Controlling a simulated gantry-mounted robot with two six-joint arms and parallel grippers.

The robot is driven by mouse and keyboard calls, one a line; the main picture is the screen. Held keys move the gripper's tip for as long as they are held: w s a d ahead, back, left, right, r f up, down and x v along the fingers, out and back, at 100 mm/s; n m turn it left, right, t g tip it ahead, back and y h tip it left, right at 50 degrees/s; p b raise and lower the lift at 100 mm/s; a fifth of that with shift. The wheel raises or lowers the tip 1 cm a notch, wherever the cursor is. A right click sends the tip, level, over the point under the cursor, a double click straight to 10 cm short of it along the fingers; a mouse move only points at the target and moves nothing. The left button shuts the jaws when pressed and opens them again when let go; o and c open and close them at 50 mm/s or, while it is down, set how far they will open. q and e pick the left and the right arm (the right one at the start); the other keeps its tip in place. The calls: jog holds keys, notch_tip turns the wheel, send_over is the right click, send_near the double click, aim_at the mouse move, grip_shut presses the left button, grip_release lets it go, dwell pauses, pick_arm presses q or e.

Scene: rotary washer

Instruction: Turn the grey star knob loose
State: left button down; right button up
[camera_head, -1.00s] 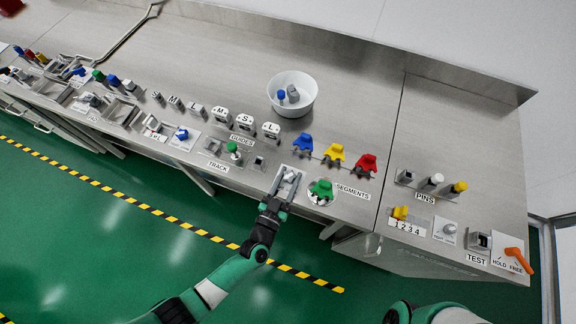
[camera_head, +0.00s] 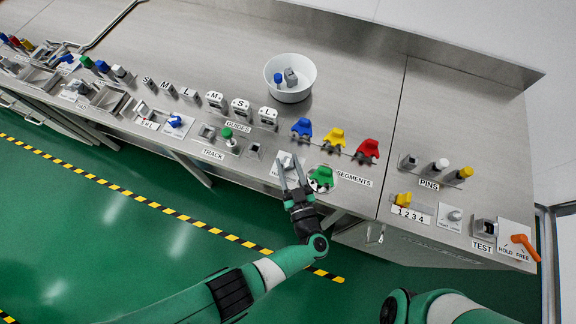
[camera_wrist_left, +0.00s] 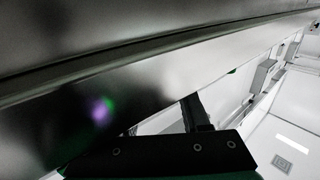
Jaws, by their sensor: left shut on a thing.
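The grey star knob (camera_head: 287,161) sits on a small white plate at the bench's front edge, left of the green segment (camera_head: 321,178). My left gripper (camera_head: 291,169) reaches up to it from the front, with its two long fingers on either side and shut on the knob. The fingers partly cover the knob, so its exact angle is hard to tell. In the left wrist view, the bench edge fills the picture and the knob cannot be made out. My right gripper is out of view.
Close by stand the green-topped track post (camera_head: 227,134) and the blue (camera_head: 302,128), yellow (camera_head: 334,138) and red (camera_head: 367,149) segments. A white bowl (camera_head: 289,93) with small parts stands behind. Another grey knob (camera_head: 455,216) and an orange lever (camera_head: 523,245) are at right.

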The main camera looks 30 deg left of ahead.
pick_arm(q)
jog(key=shift+r, duration=0.15)
jog(key=shift+c, duration=1.9)
grip_release()
